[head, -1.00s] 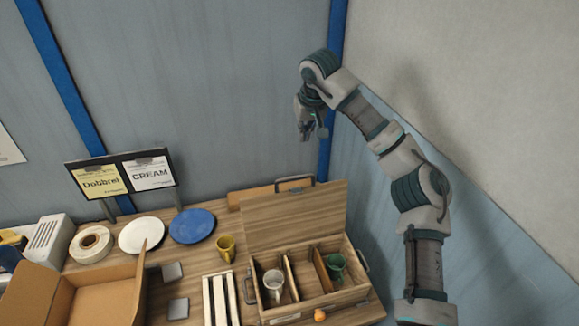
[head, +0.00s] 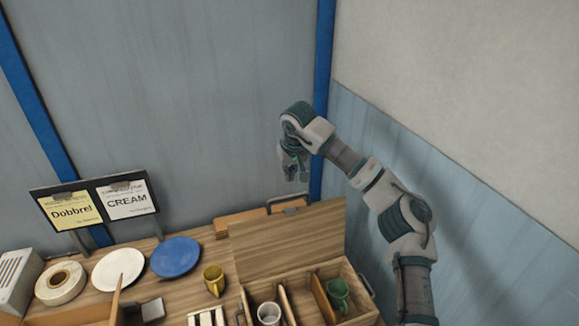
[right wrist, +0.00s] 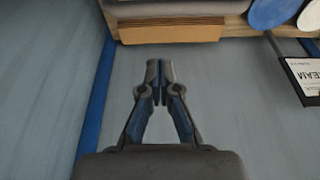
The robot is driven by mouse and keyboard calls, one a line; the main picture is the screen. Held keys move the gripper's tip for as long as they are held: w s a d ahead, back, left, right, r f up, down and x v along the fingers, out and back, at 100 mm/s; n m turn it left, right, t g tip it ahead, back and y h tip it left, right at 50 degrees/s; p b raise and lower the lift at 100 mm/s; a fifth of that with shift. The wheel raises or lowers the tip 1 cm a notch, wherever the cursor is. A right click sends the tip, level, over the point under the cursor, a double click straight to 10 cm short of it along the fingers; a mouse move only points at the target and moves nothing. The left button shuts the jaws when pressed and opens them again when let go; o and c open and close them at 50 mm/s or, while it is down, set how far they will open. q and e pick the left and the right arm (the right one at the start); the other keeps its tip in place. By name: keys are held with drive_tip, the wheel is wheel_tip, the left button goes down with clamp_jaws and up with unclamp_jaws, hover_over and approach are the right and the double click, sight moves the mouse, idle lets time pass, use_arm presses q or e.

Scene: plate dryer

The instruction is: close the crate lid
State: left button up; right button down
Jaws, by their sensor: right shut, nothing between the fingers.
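The wooden crate (head: 351,283) stands at the right of the table in the head view, its front cut off by the frame's lower edge. Its lid (head: 288,241) stands open, tilted back at the crate's rear, with a dark handle (head: 290,200) at its far edge. Inside, dividers separate a white mug (head: 268,314) and a green mug (head: 339,294). My right gripper (head: 296,176) hangs above and behind the lid, near the wall, apart from it. In the right wrist view its fingers (right wrist: 159,77) are shut and empty. My left gripper is out of view.
A yellow mug (head: 213,280), blue plate (head: 175,257), white plate (head: 118,269) and tape roll (head: 60,283) are left of the crate. A sign stand (head: 95,210) is behind them. The blue-grey wall (head: 200,90) rises close behind; another wall (head: 460,200) stands at right.

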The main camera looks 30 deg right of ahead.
drive_tip(key=s+f, duration=0.2)
drive_tip(key=f, duration=0.1)
drive_tip(key=shift+s+a, duration=0.35)
drive_tip(key=shift+a, duration=0.05)
drive_tip(key=shift+d, duration=0.15)
